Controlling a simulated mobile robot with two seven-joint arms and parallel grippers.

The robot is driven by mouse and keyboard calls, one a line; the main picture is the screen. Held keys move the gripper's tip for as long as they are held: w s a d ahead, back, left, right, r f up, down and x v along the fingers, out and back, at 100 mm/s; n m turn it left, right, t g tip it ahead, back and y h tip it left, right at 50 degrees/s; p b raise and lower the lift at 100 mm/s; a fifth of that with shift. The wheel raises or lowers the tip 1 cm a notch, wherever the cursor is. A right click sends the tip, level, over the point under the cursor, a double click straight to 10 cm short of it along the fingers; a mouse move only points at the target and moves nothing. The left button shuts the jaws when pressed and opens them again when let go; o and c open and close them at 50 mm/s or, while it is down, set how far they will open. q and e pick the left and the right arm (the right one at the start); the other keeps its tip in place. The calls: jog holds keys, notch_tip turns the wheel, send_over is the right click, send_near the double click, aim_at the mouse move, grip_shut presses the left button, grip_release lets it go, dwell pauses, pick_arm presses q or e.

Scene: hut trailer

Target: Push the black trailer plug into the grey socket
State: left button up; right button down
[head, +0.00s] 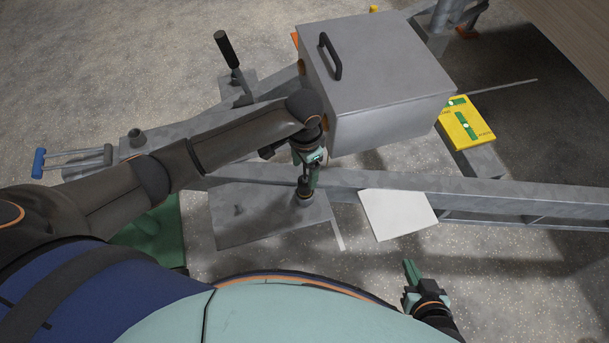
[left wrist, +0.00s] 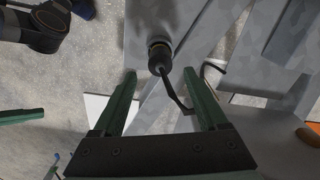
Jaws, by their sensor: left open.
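The black plug (head: 304,196) stands at the right part of a flat grey plate, and its lower end is hard to make out. In the left wrist view the black plug (left wrist: 159,60) has a yellowish ring and a dark cable running down from it. My left gripper (head: 313,178) is over the plug, pointing down. In the wrist view its green fingers (left wrist: 159,75) are apart, with the plug between and just beyond their tips. The grey socket cannot be made out clearly; a small grey fitting (head: 238,209) stands on the same plate. My right gripper (head: 413,272) is low at right, away from the plug.
A big grey box (head: 375,95) with a black handle stands close behind my left gripper. A yellow block (head: 465,122) is further right. A black-handled lever (head: 227,50) rises at back left.

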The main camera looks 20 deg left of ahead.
pick_arm(q)
notch_tip(320, 180, up, 4)
jog(key=r, duration=0.1)
jog(key=s+d+f+n+t+h, duration=0.35)
jog(key=s+d+f+h, duration=0.2)
jog(key=f, duration=0.35)
jog(key=s+a+f+n+t+y, duration=0.2)
jog(key=s+a+t+y, duration=0.1)
jog(key=s+a+t, duration=0.3)
jog(key=s+a, duration=0.2)
jog(key=a, duration=0.2)
jog(key=shift+n, duration=0.35)
jog(key=shift+a+p, duration=0.1)
jog(key=shift+p, duration=0.2)
